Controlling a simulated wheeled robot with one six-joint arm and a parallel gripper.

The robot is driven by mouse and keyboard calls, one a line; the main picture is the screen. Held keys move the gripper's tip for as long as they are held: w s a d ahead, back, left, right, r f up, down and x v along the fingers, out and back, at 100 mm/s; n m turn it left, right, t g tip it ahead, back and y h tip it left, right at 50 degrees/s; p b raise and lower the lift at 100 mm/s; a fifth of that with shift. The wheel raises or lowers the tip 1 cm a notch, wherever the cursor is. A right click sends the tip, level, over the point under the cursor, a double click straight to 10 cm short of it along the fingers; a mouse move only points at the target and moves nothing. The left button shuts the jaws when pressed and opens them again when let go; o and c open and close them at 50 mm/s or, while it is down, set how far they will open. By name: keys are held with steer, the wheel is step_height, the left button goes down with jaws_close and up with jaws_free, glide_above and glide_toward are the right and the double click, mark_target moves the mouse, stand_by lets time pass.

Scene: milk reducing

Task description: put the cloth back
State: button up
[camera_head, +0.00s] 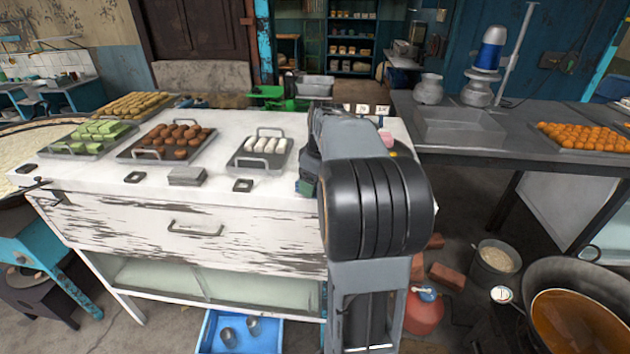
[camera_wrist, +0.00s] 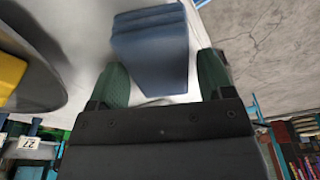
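A folded blue-grey cloth (camera_wrist: 150,45) shows in the wrist view, just ahead of my gripper. Its near end reaches between the two green fingertips. My gripper (camera_wrist: 164,80) is open, with the fingers spread wide and a thin gap beside the cloth on the right. I cannot tell whether the left finger touches it. In the head view my arm hides most of my gripper (camera_head: 306,186), which is low over the right part of the white table (camera_head: 110,172). The cloth cannot be made out there.
A grey folded-looking stack (camera_head: 187,175) lies near the table's front edge. Trays of green (camera_head: 75,150), brown (camera_head: 140,158) and white (camera_head: 245,160) sweets stand behind it. A grey counter (camera_head: 520,130) is at the right. A pan of brown liquid (camera_head: 575,320) stands at the lower right.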

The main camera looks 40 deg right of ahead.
steer(key=shift+o, duration=0.8)
step_height(320, 180, up, 12)
steer(key=s, duration=0.2)
steer(key=s+a+f+m+t, duration=0.1)
steer(key=s+a+f, duration=0.2)
steer(key=a+f, duration=0.2)
steer(key=s+a+f+m+t, duration=0.1)
steer(key=s+a+f, duration=0.3)
steer(key=a, duration=0.4)
steer(key=s+a+f+m+t, duration=0.1)
steer(key=s+a+f+m, duration=0.1)
steer(key=a+f, duration=0.4)
steer(key=shift+s+a+m+h, duration=0.3)
steer(key=shift+s+a+m, duration=0.1)
steer(key=shift+s+a, duration=0.3)
steer(key=shift+w+a, duration=0.1)
steer(key=shift+c, duration=0.4)
